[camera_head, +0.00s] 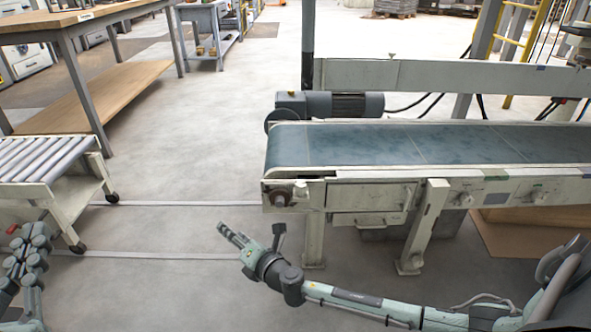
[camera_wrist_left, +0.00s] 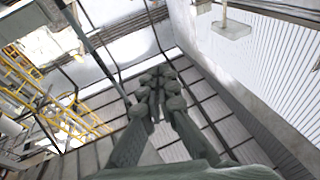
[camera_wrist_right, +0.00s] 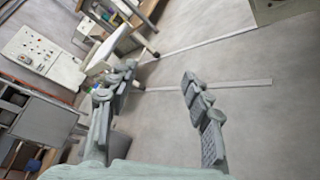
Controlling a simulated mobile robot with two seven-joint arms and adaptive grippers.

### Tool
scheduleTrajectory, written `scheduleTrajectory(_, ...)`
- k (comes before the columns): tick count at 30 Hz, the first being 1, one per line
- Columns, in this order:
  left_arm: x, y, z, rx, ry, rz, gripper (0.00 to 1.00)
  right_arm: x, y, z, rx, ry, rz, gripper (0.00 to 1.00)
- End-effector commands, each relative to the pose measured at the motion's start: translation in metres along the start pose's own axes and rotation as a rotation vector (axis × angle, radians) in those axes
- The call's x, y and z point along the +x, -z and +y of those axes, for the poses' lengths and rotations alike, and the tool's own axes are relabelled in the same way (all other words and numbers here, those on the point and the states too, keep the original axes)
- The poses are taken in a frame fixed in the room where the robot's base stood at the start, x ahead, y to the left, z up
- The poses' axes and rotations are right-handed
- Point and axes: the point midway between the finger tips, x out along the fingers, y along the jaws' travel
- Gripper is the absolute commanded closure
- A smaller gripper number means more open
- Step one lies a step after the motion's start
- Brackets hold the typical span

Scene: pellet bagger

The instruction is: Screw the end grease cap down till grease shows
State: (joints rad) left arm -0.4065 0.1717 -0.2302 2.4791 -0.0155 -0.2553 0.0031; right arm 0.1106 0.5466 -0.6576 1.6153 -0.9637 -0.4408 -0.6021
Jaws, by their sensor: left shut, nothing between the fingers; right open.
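The conveyor's near left end carries a small round brownish cap-like fitting (camera_head: 281,198) on its side frame, likely the end grease cap; it is too small to show any grease. My right gripper (camera_head: 229,234) is below and left of this fitting, apart from it, pointing left. In the right wrist view the right gripper (camera_wrist_right: 160,77) has its fingers spread, with nothing between them but floor behind. My left gripper (camera_head: 31,240) is at the lower left, far from the conveyor. In the left wrist view the left gripper (camera_wrist_left: 160,76) has its fingers together and empty.
The conveyor belt (camera_head: 385,145) runs to the right, with a grey motor (camera_head: 335,104) behind it. More fittings (camera_head: 460,199) sit along its side. A roller cart (camera_head: 45,172) and a wooden workbench (camera_head: 75,20) stand left. Floor between cart and conveyor is clear.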

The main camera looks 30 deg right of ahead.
Motion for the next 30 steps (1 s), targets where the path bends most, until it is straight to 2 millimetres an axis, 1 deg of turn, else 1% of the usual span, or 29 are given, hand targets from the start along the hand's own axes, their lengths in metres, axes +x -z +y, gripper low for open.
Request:
scheduleTrajectory(1, -0.005, -0.008, -0.002, -0.005, 0.005, -0.109, 1.00, -0.004, -0.041, -0.031, -0.193, 0.088, -0.087, 0.51)
scheduleTrajectory(2, -0.009, -0.019, -0.002, -0.007, 0.008, -0.171, 1.00, -0.006, -0.061, -0.049, -0.302, 0.131, -0.137, 0.51)
scheduleTrajectory(3, -0.016, -0.032, -0.003, -0.010, 0.011, -0.245, 1.00, -0.012, -0.087, -0.069, -0.437, 0.182, -0.198, 0.51)
scheduleTrajectory(6, -0.034, -0.057, -0.003, -0.016, 0.015, -0.392, 1.00, -0.028, -0.140, -0.098, -0.700, 0.266, -0.319, 0.51)
scheduleTrajectory(9, -0.046, -0.072, -0.002, -0.020, 0.018, -0.474, 1.00, -0.039, -0.170, -0.109, -0.854, 0.306, -0.390, 0.51)
scheduleTrajectory(11, -0.050, -0.076, -0.002, -0.021, 0.018, -0.495, 1.00, -0.042, -0.178, -0.112, -0.897, 0.317, -0.411, 0.51)
scheduleTrajectory(14, -0.048, -0.075, 0.001, -0.026, 0.013, -0.476, 1.00, -0.036, -0.184, -0.114, -0.915, 0.320, -0.423, 0.51)
scheduleTrajectory(17, -0.042, -0.065, 0.006, -0.034, 0.004, -0.416, 1.00, -0.023, -0.191, -0.116, -0.912, 0.320, -0.425, 0.51)
scheduleTrajectory(21, -0.033, -0.044, 0.016, -0.052, -0.012, -0.306, 1.00, -0.003, -0.201, -0.118, -0.909, 0.319, -0.423, 0.51)
scheduleTrajectory(24, -0.028, -0.029, 0.021, -0.065, -0.021, -0.232, 1.00, 0.009, -0.208, -0.119, -0.909, 0.319, -0.422, 0.51)
scheduleTrajectory(30, -0.024, -0.008, 0.028, -0.082, -0.032, -0.136, 1.00, 0.022, -0.214, -0.120, -0.906, 0.319, -0.419, 0.51)
